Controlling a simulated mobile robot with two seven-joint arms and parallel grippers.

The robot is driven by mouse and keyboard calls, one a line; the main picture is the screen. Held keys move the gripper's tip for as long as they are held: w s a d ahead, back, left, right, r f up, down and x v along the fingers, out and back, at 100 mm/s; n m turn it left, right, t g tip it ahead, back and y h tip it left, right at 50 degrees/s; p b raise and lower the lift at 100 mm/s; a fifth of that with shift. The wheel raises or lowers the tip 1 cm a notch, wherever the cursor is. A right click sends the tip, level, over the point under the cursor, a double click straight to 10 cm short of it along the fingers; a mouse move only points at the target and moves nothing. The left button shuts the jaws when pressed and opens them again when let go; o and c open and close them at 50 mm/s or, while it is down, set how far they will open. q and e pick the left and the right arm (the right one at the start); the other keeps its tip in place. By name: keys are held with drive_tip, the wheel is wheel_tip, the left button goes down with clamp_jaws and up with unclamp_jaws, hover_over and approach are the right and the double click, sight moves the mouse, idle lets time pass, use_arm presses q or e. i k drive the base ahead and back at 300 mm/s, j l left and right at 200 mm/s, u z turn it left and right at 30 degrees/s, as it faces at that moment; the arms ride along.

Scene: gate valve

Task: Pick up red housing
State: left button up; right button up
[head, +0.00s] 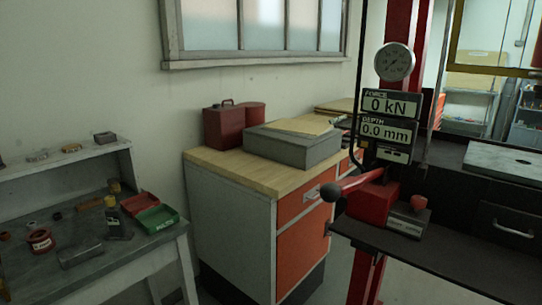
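A small round red part (40,240) with a pale label and a dark opening on top sits on the grey workbench (95,252) at the left. It looks like the red housing, though it is too small to be sure. Several small metal and dark parts stand around it, apart from it. Neither of my grippers shows in the head view.
A green-and-red open tray (150,214) and a grey block (80,256) share the bench. A cabinet (235,210) with a wooden top stands in the middle, holding a red can (223,126). A press with a red lever (358,185) and gauge (394,62) stands right.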

sight(42, 245)
drive_tip(key=u, duration=1.5)
